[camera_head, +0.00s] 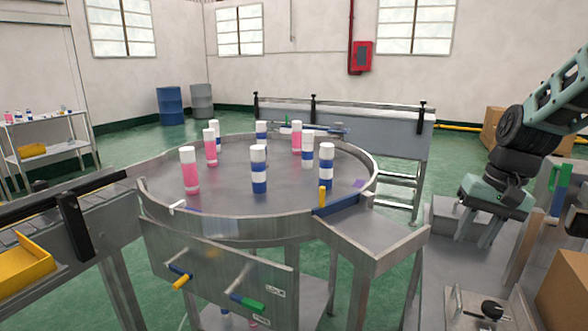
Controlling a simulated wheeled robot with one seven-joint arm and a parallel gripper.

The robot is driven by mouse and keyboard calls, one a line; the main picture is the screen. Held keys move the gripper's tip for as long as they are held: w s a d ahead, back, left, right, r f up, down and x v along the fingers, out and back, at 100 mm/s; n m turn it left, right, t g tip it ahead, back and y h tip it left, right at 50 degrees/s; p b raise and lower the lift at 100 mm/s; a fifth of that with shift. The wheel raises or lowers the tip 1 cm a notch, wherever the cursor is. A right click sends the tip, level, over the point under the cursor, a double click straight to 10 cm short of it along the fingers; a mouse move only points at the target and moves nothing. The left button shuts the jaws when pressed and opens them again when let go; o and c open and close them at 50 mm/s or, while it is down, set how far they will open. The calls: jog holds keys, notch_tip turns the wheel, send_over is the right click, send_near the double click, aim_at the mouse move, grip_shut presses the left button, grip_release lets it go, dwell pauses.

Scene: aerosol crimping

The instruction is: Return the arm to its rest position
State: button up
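My arm comes in from the upper right, with a grey-green link (560,97) and black joints (522,130). My gripper (481,232) hangs fingers down at the right side, clear of the round table and to its right. I see nothing held in it. The fingers are small and blend with the grey surfaces behind, so I cannot tell how far apart they are.
A round metal table (225,228) carries several pink-and-white and blue-and-white cans. A metal chute (372,237) extends from its front right.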

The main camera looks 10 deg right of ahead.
jog(key=s+a+n, duration=0.4)
jog(key=a, duration=0.8)
jog(key=s+a+f+n+g+h+p, duration=0.1)
jog(key=s+a+n, duration=0.7)
jog(key=s+a, duration=0.6)
jog(key=s, duration=0.3)
jog(key=shift+s+f, duration=0.2)
jog(key=shift+f, duration=0.05)
